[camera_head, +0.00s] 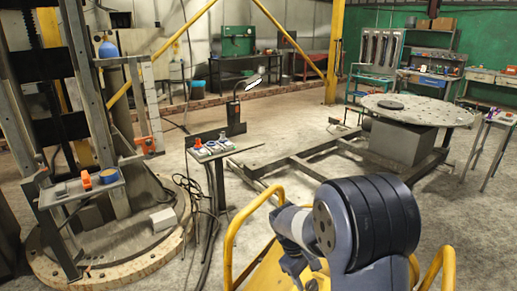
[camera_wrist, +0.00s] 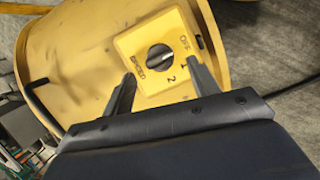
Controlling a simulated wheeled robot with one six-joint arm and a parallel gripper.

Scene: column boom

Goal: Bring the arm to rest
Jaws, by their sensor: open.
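My arm (camera_head: 345,225) is folded at the bottom right of the head view, and its gripper does not show there. In the wrist view my gripper (camera_wrist: 160,67) has its two dark fingers apart, with nothing held between them. Beyond the fingertips is a yellow switch plate (camera_wrist: 139,42) with a dark round knob (camera_wrist: 159,57). The plate carries the marks OFF, 1, 2 and SPEED. The fingers overlap the lower part of the plate in the picture. I cannot tell whether they touch it.
A round metal table (camera_head: 420,109) stands on a floor frame at right. A narrow stand with a small shelf (camera_head: 225,150) is at centre. A tall column (camera_head: 85,80) with a round base is at left. Cables lie near the stand. Grey floor (camera_head: 290,130) is open behind it.

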